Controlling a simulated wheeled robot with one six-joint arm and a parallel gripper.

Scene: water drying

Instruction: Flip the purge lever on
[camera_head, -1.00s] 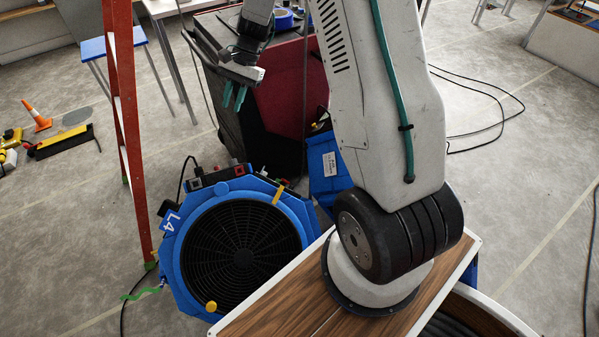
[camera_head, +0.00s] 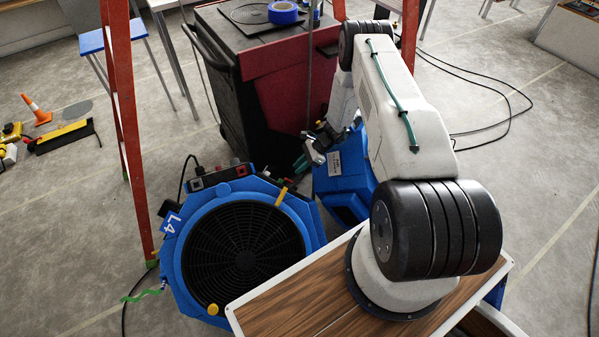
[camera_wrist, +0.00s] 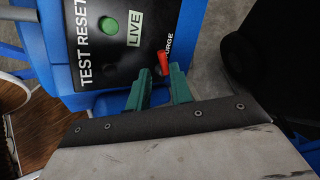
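The purge lever (camera_wrist: 163,62) is a small red lever beside the partly hidden "PURGE" label on a black control panel (camera_wrist: 120,60) in the wrist view. The panel also bears a green button (camera_wrist: 108,24) and "TEST RESET" and "LIVE" labels. My gripper (camera_wrist: 162,80) has green fingers, spread apart with a gap between them. The lever shows just beyond this gap; I cannot tell whether a finger touches it. In the head view my gripper (camera_head: 302,160) is beside the blue unit (camera_head: 342,175), and the lever cannot be made out.
A round blue fan unit (camera_head: 172,250) marked L4 stands left of the blue unit. A dark red and black cart (camera_head: 270,95) stands behind. An orange ladder (camera_head: 122,110) is at the left. Black cables (camera_head: 490,100) lie on the floor at the right.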

